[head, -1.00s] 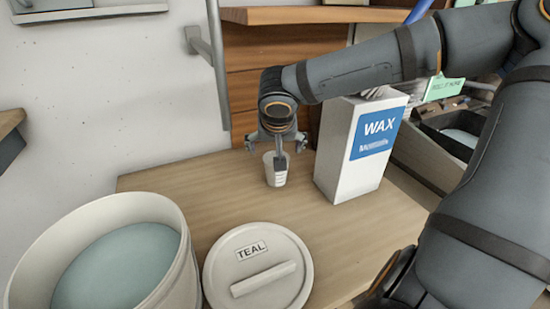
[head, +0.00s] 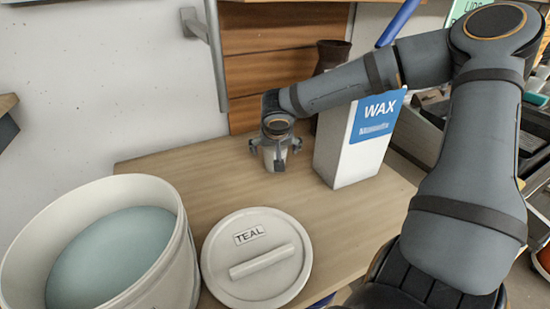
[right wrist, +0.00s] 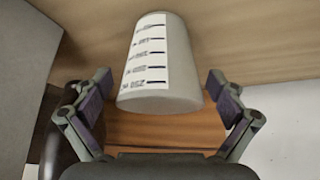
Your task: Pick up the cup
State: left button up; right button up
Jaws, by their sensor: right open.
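The cup (right wrist: 185,60) is a small white tapered cup with a printed scale label. It stands on the wooden table (head: 330,230), and in the head view the cup (head: 269,162) is partly covered by my gripper. My right gripper (head: 276,150) points down over the cup with its fingers around it. In the right wrist view my right gripper (right wrist: 159,82) is open, with one finger on each side of the cup and a gap to both. My left gripper is in neither view.
A white WAX box (head: 345,150) stands close to the right of the cup, with a dark brown vessel (head: 331,55) behind it. A large bucket of teal glaze (head: 110,250) and a round TEAL lid (head: 258,285) are at the front left. The table left of the cup is clear.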

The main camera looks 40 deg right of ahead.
jog(key=shift+s+a+r, duration=0.1)
jog(key=shift+r, duration=0.05)
jog(key=c, duration=1.1)
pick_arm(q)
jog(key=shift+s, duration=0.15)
pick_arm(e)
jog(key=shift+c, duration=0.2)
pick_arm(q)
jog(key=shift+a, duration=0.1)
pick_arm(e)
jog(key=shift+r, duration=0.35)
notch_tip(320, 180, up, 3)
jog(key=shift+f+p, duration=0.1)
jog(key=shift+p, duration=0.2)
pick_arm(q)
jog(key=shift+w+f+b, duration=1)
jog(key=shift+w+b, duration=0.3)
jog(key=shift+b, duration=0.45)
pick_arm(e)
jog(key=s+a+r, duration=0.4)
jog(key=s+r, duration=0.5)
jog(key=s, duration=0.4)
jog(key=shift+r, duration=0.2)
